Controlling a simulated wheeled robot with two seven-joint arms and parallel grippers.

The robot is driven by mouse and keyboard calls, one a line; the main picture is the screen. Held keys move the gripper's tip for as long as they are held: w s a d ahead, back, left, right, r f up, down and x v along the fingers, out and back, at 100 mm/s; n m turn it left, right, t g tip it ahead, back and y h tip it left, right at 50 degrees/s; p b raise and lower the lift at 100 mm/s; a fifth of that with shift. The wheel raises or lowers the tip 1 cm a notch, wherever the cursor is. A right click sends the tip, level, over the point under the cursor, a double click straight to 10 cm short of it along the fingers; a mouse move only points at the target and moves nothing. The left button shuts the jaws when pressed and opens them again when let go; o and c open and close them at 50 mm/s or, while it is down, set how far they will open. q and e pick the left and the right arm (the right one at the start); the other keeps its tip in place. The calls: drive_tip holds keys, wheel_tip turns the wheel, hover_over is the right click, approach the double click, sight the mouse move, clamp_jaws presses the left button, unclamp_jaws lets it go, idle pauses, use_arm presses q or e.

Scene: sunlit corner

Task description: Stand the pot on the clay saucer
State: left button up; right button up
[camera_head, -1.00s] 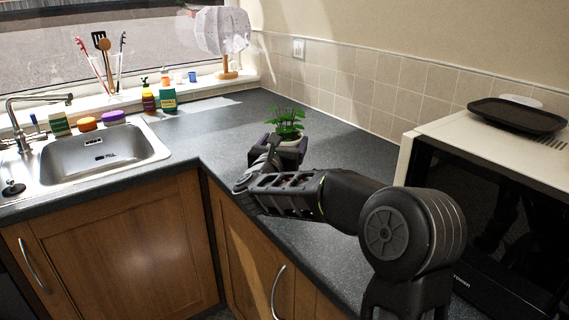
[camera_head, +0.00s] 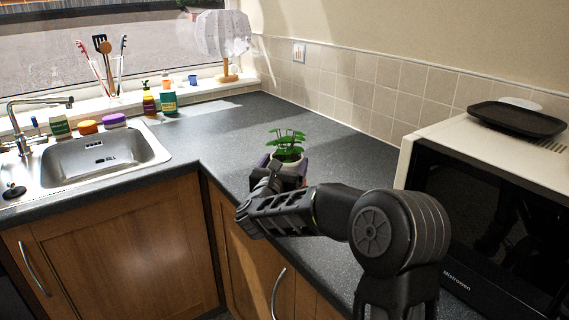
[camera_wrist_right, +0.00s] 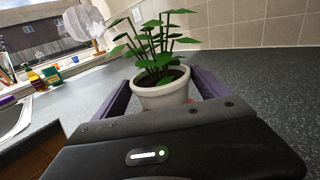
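The pot (camera_head: 289,163) is a small white pot with a leafy green plant, over the counter near its inner corner. In the right wrist view the pot (camera_wrist_right: 163,94) is upright between the two purple fingers of my right gripper (camera_wrist_right: 160,90), which appear closed against its sides. In the head view my right gripper (camera_head: 284,168) hides part of the pot. A small reddish-brown patch, likely the clay saucer (camera_wrist_right: 190,101), shows low beside the pot in the wrist view. The rest of it is hidden, and I cannot tell whether the pot touches it. My left gripper is out of view.
A microwave (camera_head: 490,220) with a dark tray (camera_head: 517,118) on top stands at the right. A sink (camera_head: 100,160) is at the left, with bottles (camera_head: 168,101) and a lamp (camera_head: 224,40) behind. The counter (camera_head: 330,140) behind the pot is clear.

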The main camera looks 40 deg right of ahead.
drive_tip(key=shift+o, duration=1.4)
drive_tip(key=b+v, duration=0.2)
drive_tip(key=v, duration=1)
idle(1.7)
